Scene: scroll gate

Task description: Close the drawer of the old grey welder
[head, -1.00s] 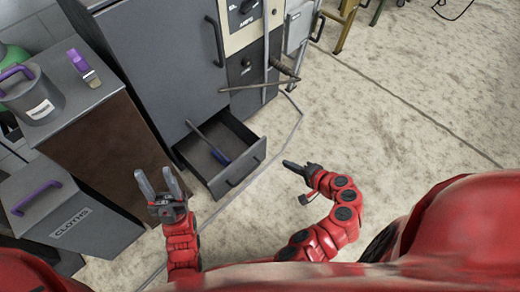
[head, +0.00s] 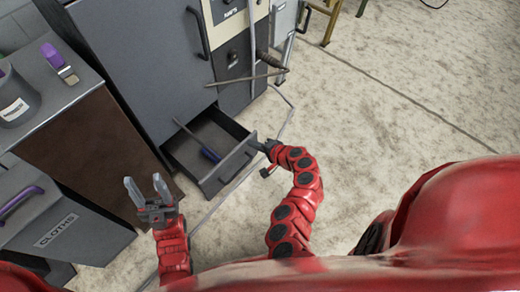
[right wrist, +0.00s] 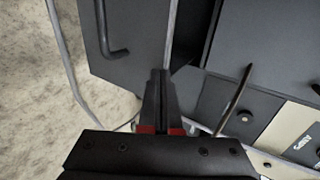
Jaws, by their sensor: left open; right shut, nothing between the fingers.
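The grey welder (head: 135,60) stands at the top left in the head view. Its low drawer (head: 226,170) is pulled out, with a blue-handled tool (head: 209,154) lying inside. My right gripper (head: 258,142) is shut and empty at the right end of the drawer front; I cannot tell whether it touches. My left gripper (head: 147,187) is open and empty, left of and nearer than the drawer.
A brown-sided cabinet (head: 95,135) and a grey bin marked CLOTHS (head: 65,220) stand left of the drawer. A rod (head: 243,78) sticks out from the welder above the drawer. A cable lies on the floor by it. The floor to the right is clear.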

